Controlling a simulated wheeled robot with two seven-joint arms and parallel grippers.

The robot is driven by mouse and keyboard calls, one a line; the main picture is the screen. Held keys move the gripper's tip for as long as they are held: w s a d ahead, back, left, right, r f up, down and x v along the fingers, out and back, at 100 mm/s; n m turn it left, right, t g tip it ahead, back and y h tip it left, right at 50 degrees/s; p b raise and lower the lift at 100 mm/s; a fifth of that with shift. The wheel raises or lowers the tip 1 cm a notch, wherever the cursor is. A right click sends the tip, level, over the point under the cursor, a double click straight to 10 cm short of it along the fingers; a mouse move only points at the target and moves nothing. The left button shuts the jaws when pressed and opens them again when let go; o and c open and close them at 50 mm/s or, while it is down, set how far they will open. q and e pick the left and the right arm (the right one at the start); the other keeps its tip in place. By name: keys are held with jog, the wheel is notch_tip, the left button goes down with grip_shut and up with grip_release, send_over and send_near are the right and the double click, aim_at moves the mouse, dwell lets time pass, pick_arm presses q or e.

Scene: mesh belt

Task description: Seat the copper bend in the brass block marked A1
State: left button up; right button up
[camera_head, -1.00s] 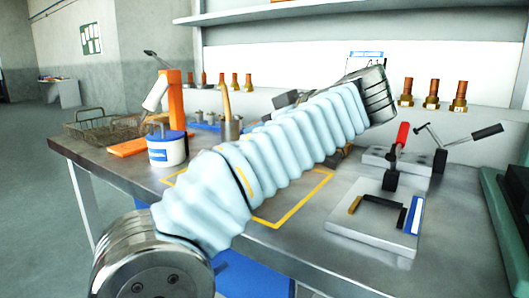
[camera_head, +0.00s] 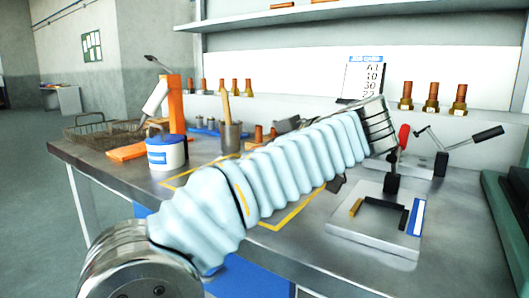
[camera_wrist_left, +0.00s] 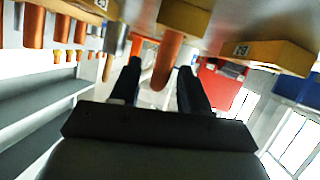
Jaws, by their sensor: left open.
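My left arm crosses the head view in a pale blue sleeve, and its gripper is mostly hidden there. In the left wrist view my left gripper (camera_wrist_left: 160,68) is open, with dark fingers on either side of a copper tube (camera_wrist_left: 164,66). The tube appears upside down below a brass block (camera_wrist_left: 185,17); I cannot tell whether the fingers touch it. I cannot identify the copper bend or the A1 block for certain. Copper pieces (camera_head: 258,133) show partly behind my sleeve. My right gripper is not in view.
Brass blocks with copper tubes (camera_head: 431,97) stand along the back ledge. A card (camera_head: 362,78) with a list headed by A1 stands behind my arm. A grey fixture plate (camera_head: 375,235) with clamps is at the right. A white-blue pot (camera_head: 166,154) and wire basket (camera_head: 100,130) are at left.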

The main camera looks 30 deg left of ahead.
pick_arm(q)
jog(key=shift+r, duration=0.1)
jog(key=shift+d+r, duration=0.1)
jog(key=shift+d, duration=0.15)
jog(key=p+v, duration=0.2)
jog(key=v, duration=0.9)
jog(key=shift+d, duration=0.25)
jog(key=shift+s, duration=0.1)
